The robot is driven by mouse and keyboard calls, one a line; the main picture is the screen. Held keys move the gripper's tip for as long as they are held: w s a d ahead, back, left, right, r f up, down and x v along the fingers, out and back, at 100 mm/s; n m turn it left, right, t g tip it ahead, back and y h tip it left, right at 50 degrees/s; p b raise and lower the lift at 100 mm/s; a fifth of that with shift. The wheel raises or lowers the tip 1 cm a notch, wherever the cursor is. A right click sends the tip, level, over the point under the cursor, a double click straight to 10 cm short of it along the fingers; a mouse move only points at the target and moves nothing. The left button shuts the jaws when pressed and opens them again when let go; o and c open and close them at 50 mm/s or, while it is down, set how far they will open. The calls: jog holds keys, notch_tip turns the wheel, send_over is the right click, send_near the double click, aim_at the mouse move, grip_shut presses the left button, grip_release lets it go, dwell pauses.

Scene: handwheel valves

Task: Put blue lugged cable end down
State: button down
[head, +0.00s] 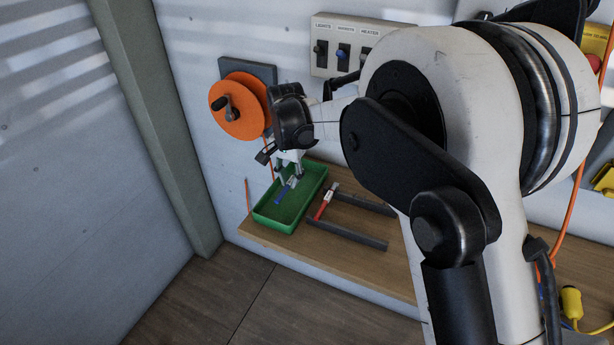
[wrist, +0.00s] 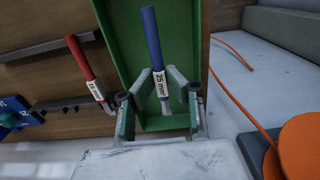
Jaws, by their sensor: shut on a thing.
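The blue lugged cable end (wrist: 151,40) has a white label reading 25 mm² and a metal lug at one end. In the head view the blue cable end (head: 283,191) lies at the far part of the green tray (head: 270,217). My gripper (head: 289,174) reaches down into the tray. In the wrist view my gripper (wrist: 160,88) is shut on the cable end near its label. The green tray (wrist: 120,60) is under and around the cable end; whether the cable end touches the tray floor I cannot tell.
A red cable end (head: 325,203) lies on dark bars (head: 345,235) on the wooden shelf (head: 390,277), right of the tray. An orange reel (head: 240,118) hangs on the wall close behind my gripper, with orange cord nearby. A switch panel (head: 345,50) is above.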

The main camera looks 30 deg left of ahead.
aim_at(293, 195)
jog(key=shift+w+f, duration=0.4)
jog(key=shift+w, duration=0.2)
jog(key=shift+f, duration=2)
jog(key=shift+f, duration=0.15)
jog(key=c, duration=1.7)
grip_release()
jog(key=shift+c, duration=0.2)
